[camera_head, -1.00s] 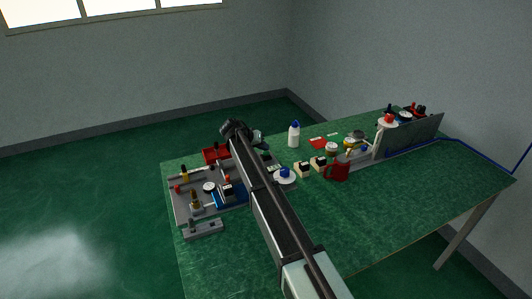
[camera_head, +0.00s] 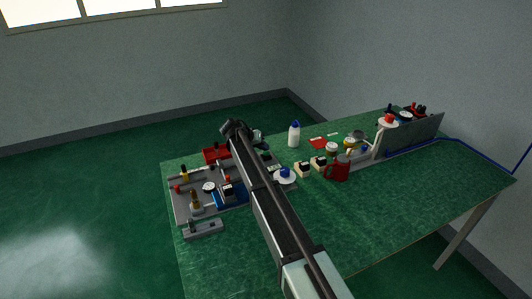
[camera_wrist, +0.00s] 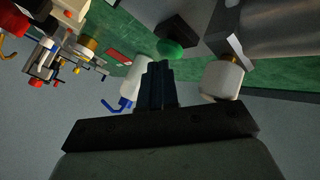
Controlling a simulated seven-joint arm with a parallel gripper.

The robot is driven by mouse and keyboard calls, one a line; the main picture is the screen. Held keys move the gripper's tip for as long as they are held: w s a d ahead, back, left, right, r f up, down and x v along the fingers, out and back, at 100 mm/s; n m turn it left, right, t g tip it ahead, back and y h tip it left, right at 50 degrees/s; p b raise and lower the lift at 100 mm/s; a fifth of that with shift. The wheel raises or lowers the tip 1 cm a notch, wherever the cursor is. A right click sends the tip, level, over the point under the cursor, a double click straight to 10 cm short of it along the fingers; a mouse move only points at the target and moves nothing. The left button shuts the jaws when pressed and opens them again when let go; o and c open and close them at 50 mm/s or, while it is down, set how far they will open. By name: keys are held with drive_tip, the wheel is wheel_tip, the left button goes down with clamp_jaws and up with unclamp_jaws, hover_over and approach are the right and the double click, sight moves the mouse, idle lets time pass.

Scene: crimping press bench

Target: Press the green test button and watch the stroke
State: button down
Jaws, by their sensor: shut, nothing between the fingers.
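The green test button (camera_wrist: 170,48) shows in the wrist view as a rounded green cap beside a dark block. My gripper (camera_wrist: 158,66) is shut and empty. Its dark fingertips point toward the button, just below it in the picture, with a small gap seen between them. I cannot judge the depth of that gap. In the head view my arm crosses the bench, and I cannot make out the button or my fingertips there. No stroke of the press can be told from these frames.
A white bottle with a blue top (camera_head: 294,134) and a red mug (camera_head: 341,170) stand on the green bench (camera_head: 400,200). A grey tray (camera_head: 182,210) with small parts lies left of my arm. A white cylinder (camera_wrist: 222,82) is right of my fingers. The front right bench is clear.

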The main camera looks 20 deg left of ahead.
drive_tip(key=shift+w+d+f, duration=0.35)
drive_tip(key=shift+d, duration=0.05)
drive_tip(key=shift+w+r, duration=0.2)
drive_tip(key=shift+r, duration=0.9)
drive_tip(key=shift+s+a+r, duration=0.1)
drive_tip(key=shift+s+r, duration=0.05)
drive_tip(key=shift+r, duration=0.6)
drive_tip(key=shift+s+a+r, duration=0.1)
drive_tip(key=shift+r, duration=0.6)
